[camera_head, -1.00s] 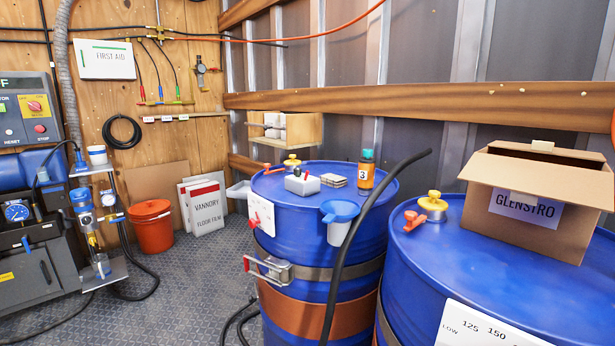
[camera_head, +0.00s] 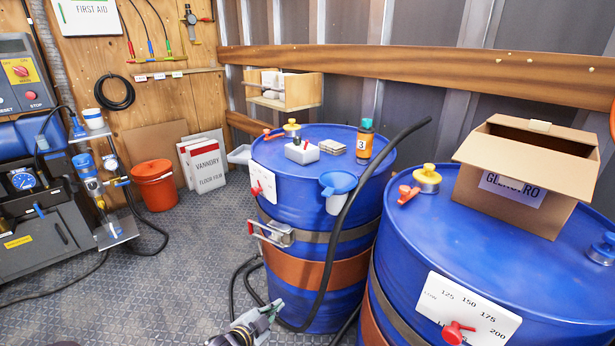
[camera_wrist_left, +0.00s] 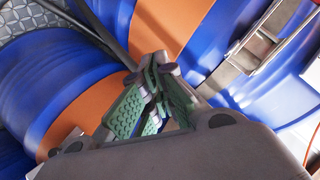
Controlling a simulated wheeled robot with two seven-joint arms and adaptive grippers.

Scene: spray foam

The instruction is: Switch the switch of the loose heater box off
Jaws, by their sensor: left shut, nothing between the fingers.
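A small white box (camera_head: 302,152) with dark and red parts on top sits on the left blue drum; it may be the loose heater box, but its switch position is too small to read. White panels with red knobs are on the left drum (camera_head: 262,182) and the right drum (camera_head: 468,308). My left gripper (camera_head: 274,308) is low in front of the left drum, well below the white box. It is shut and empty, its green pads together in the left wrist view (camera_wrist_left: 157,68). My right gripper is not in view.
The left drum (camera_head: 325,208) has an orange band (camera_head: 325,276) and a silver latch (camera_head: 276,234); a latch shows in the left wrist view (camera_wrist_left: 262,40). A black hose (camera_head: 355,190) runs down the drum's front.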

